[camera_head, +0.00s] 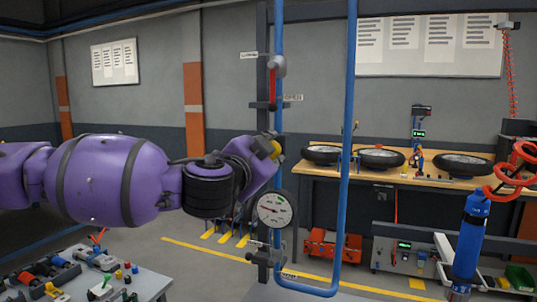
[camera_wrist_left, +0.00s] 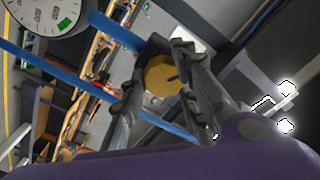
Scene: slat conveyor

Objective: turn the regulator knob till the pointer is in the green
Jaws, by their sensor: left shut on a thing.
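The yellow regulator knob (camera_head: 266,148) is on the blue pipework in the head view, and it shows as a yellow disc in the left wrist view (camera_wrist_left: 162,76). My left gripper (camera_head: 272,146) is shut on the knob, with a finger on each side of it in the left wrist view (camera_wrist_left: 160,82). The round white gauge (camera_head: 274,209) is below the knob. Its green band is at the upper right of the dial. The pointer appears to lie toward the left, outside the green. The gauge is partly cut off in the left wrist view (camera_wrist_left: 42,12). My right gripper is not in view.
A red-handled valve (camera_head: 273,84) is above the knob, and another valve (camera_head: 266,251) is below the gauge. A blue pipe (camera_head: 346,150) runs upright just right of the gauge. A workbench (camera_head: 410,181) with wheels stands behind. A cluttered table (camera_head: 150,284) is at lower left.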

